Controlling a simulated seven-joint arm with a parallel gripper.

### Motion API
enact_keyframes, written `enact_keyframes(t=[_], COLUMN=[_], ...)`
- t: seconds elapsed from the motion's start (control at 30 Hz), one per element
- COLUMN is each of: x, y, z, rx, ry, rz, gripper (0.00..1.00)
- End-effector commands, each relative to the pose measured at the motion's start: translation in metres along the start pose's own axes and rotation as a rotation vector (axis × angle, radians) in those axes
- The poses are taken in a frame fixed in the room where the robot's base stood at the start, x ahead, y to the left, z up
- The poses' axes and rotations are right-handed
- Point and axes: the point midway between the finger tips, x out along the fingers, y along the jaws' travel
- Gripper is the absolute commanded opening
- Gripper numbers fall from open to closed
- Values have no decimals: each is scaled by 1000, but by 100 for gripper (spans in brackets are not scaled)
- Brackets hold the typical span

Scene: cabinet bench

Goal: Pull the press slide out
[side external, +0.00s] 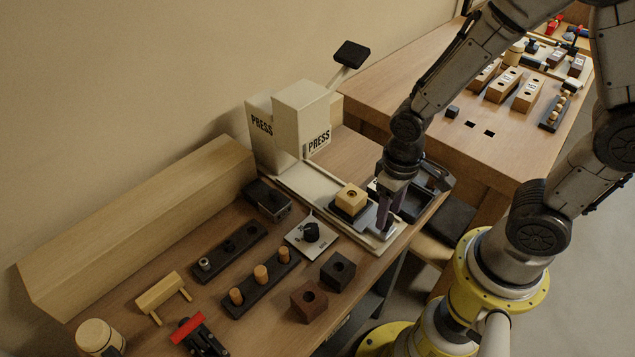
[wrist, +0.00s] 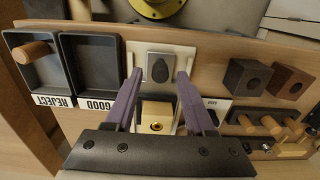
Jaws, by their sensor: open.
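The press (side external: 302,115) is a cream housing labelled PRESS, with a black-padded lever at its top. A pale base (side external: 305,190) runs from it towards the bench's front edge. The slide (side external: 338,212), a dark plate, lies on this base in front of the housing, bearing a wooden block (side external: 351,198) with a brass-ringed hole. The block also shows in the wrist view (wrist: 156,112). My gripper (side external: 385,226) is low over the front end of the base. In the wrist view my gripper (wrist: 159,74) is open, its purple fingers either side of a grey plate with a dark knob (wrist: 160,70); contact is unclear.
Two dark trays marked REJECT (wrist: 38,60) and GOOD (wrist: 92,65) lie beside the base; REJECT holds a wooden peg. A dial box (side external: 310,234), dark holed blocks (side external: 338,270) and a peg rack (side external: 262,282) stand on the other side. A second table (side external: 440,75) is behind.

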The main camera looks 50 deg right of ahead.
Motion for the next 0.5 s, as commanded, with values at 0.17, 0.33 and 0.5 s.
enact_keyframes(t=[0.17, 0.33, 0.5], x=[-14, -26, -38], y=[0, 0, 0], z=[0, -1, 0], rx=[0, 0, 0], ry=[3, 4, 3], rz=[-1, -1, -1], gripper=[55, 55, 55])
